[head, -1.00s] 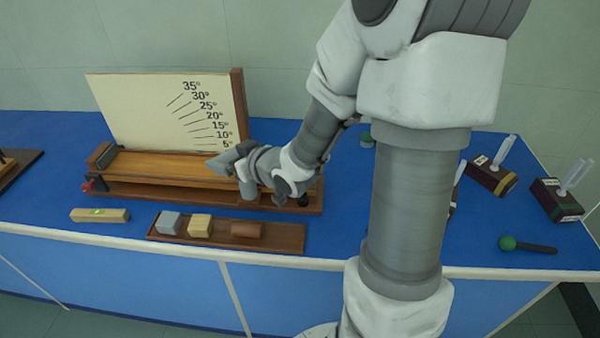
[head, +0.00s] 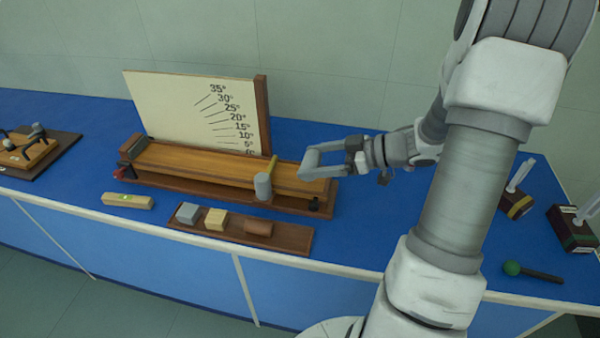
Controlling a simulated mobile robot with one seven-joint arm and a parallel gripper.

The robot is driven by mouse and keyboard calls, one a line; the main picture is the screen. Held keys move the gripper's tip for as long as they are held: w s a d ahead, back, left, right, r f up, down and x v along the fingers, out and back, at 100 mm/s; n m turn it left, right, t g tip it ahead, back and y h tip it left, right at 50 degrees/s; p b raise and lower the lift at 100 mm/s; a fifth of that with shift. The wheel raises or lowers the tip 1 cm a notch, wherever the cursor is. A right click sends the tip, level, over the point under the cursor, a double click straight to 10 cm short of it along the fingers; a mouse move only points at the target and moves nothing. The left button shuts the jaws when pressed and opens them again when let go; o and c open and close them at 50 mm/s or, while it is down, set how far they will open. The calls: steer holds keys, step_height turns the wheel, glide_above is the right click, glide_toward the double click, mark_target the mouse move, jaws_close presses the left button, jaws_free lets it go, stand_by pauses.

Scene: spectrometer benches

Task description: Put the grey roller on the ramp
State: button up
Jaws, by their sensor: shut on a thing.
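The ramp (head: 205,163) is a long wooden board on a dark wooden base. Its angle scale board stands behind it. My gripper (head: 311,163) is over the ramp's right end, reaching in from the right. It is shut on a grey piece, which I take to be the grey roller (head: 309,162), across its fingertips. The fingers partly blend with it, so its outline is unclear. I cannot tell whether it touches the ramp surface. An upright grey cylinder (head: 263,187) with a yellow rod is at the ramp's front edge, left of my gripper.
A wooden tray (head: 296,240) in front holds a grey block (head: 188,213), a pale wooden block (head: 215,219) and a brown roller (head: 258,228); its right end is bare. A level (head: 128,201) lies left of it. A green-headed mallet (head: 530,271) lies at right.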

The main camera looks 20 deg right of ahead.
steer(key=shift+s+d+f, duration=0.1)
steer(key=shift+s+d, duration=0.25)
steer(key=shift+s, duration=0.25)
steer(key=shift+s+d+f+n, duration=0.1)
steer(key=shift+f+n, duration=0.05)
steer(key=shift+n, duration=0.15)
steer(key=shift+g, duration=0.3)
steer(key=w+f, duration=0.2)
steer(key=w, duration=0.1)
steer(key=w+f, duration=0.2)
steer(key=w, duration=0.2)
steer(key=w+f, duration=0.3)
steer(key=w, duration=0.1)
steer(key=shift+w+d, duration=0.15)
steer(key=shift+f, duration=1.95)
steer(key=shift+f, duration=0.1)
steer(key=o, duration=1.2)
steer(key=shift+f, duration=0.1)
steer(key=shift+c, duration=0.2)
steer(key=shift+r, duration=0.2)
steer(key=shift+d+r, duration=0.1)
steer(key=shift+d, duration=0.15)
steer(key=v, duration=1.1)
steer(key=shift+s+d, duration=0.25)
steer(key=shift+s, duration=0.05)
